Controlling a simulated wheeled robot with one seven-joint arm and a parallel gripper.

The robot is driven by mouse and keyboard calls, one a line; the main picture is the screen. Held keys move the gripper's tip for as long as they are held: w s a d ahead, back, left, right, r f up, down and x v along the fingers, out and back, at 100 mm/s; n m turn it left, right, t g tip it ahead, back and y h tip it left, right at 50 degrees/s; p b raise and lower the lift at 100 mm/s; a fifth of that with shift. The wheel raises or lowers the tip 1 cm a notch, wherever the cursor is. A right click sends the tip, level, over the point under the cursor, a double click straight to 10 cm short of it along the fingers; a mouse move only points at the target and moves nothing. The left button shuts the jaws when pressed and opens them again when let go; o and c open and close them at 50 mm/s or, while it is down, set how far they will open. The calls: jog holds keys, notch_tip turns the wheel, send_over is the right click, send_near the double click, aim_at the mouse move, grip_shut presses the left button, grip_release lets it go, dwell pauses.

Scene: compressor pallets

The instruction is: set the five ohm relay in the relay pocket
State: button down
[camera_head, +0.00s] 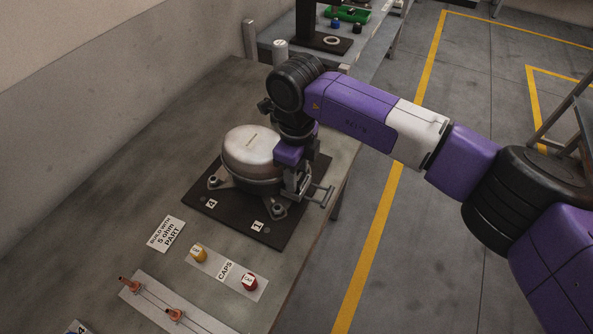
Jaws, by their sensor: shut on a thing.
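A silver domed compressor (252,154) stands upright on a dark pallet (203,209) on the bench. My gripper (297,188) points down at the compressor's right side, close against its shell. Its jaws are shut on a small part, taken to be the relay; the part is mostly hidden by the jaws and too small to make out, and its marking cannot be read. The relay pocket cannot be made out; my gripper covers that side of the compressor. A white card (166,234) on the bench reads "BUILD WITH 5 ohm PART".
A pale strip marked CAPS (226,270) holds a yellow cap (199,253) and a red cap (249,282). Another strip (152,305) holds orange parts. A white cylinder (281,50) stands behind the compressor. The bench's right edge is near my gripper; open floor lies beyond.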

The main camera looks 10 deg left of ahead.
jog(key=shift+f, duration=0.1)
jog(key=c, duration=0.8)
grip_release()
notch_tip(320, 180, up, 12)
jog(key=shift+r+b, duration=0.15)
jog(key=shift+b, duration=0.95)
